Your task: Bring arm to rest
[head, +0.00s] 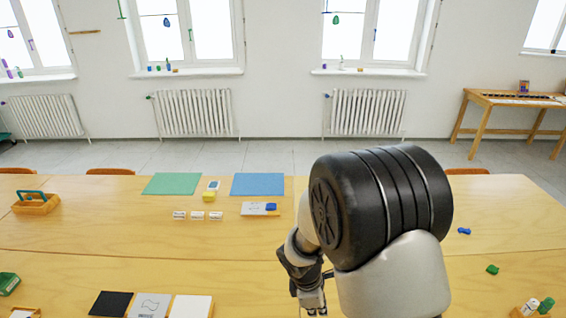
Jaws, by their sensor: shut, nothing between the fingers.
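My arm rises at the right of centre in the head view, its black joint and pale link covering part of the wooden table (120,245). My gripper (313,303) hangs at the lower end, pointing down over the near part of the table. Its fingers look close together, with no object seen between them. The table area right behind the arm is hidden.
A green mat (172,184) and a blue mat (257,184) lie at the table's far side. Black (111,304) and white (191,307) sheets lie in front. A blue piece (464,231) lies right.

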